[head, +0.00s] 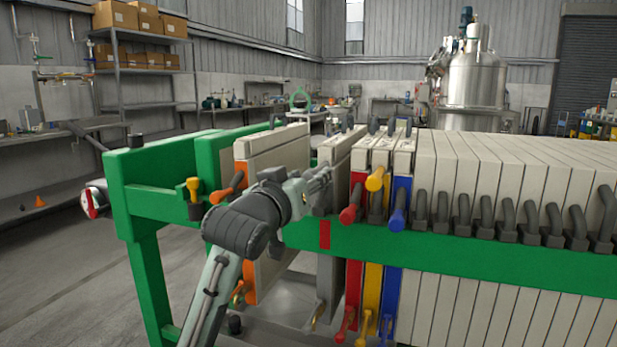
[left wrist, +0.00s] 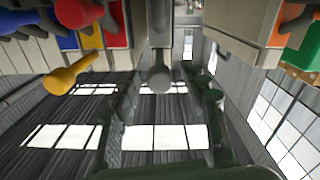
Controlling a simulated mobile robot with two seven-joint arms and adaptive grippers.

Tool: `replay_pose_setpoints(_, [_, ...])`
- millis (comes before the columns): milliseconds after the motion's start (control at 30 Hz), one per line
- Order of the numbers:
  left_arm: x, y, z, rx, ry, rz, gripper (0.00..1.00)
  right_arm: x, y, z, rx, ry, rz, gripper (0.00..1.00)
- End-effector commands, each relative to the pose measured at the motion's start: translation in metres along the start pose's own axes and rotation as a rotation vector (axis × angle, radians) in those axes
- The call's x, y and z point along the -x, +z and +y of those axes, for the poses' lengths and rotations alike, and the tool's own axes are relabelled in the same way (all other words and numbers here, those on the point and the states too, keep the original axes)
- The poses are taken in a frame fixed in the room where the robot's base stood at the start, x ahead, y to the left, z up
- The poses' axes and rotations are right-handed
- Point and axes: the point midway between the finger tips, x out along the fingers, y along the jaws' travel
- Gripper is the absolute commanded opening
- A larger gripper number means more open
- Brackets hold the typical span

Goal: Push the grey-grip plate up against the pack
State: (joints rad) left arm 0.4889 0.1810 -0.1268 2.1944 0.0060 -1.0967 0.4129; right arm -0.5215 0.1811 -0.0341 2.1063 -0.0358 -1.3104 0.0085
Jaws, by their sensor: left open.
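The grey-grip plate (head: 338,148) hangs upright in the green press frame, partly hidden behind my left gripper. Its grey grip (left wrist: 160,78) points at the camera in the left wrist view. A narrow gap separates it from the red-grip plate (head: 352,300), which is beside the yellow-grip plate (head: 372,300) and the blue-grip plate (head: 393,300). The pack (head: 490,165) of pale plates with dark grips stands right of these. My left gripper (head: 322,178) is open in front of the grey-grip plate, its fingers on either side of the grip; contact is unclear. My right gripper is out of view.
The orange-grip plate (head: 272,150) stands apart on the left, with a wide gap to the grey-grip plate. The green rail (head: 440,246) runs along the front below the grips. A yellow-knobbed part (head: 193,190) sits at the frame's left end.

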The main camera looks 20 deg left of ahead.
Motion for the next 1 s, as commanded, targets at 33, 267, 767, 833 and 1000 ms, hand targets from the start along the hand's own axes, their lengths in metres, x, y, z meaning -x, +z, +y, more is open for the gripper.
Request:
replay_pose_setpoints(33, [-0.0029,-0.0001,0.0002,0.0,0.0,0.0,0.44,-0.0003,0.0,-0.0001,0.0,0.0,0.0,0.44])
replay_pose_setpoints(267, [-0.0052,0.0003,0.0002,0.0,0.001,0.0,0.44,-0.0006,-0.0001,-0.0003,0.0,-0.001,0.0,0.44])
replay_pose_setpoints(767, [-0.0048,0.0004,0.0001,-0.001,0.0,0.0,0.0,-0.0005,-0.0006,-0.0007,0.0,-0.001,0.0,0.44])
replay_pose_setpoints(833, [-0.0048,0.0005,0.0001,-0.001,0.0,0.0,0.0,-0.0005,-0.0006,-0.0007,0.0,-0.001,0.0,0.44])
replay_pose_setpoints(1000, [-0.0049,0.0005,0.0017,0.0,0.001,-0.001,0.0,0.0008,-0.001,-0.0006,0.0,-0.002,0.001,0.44])
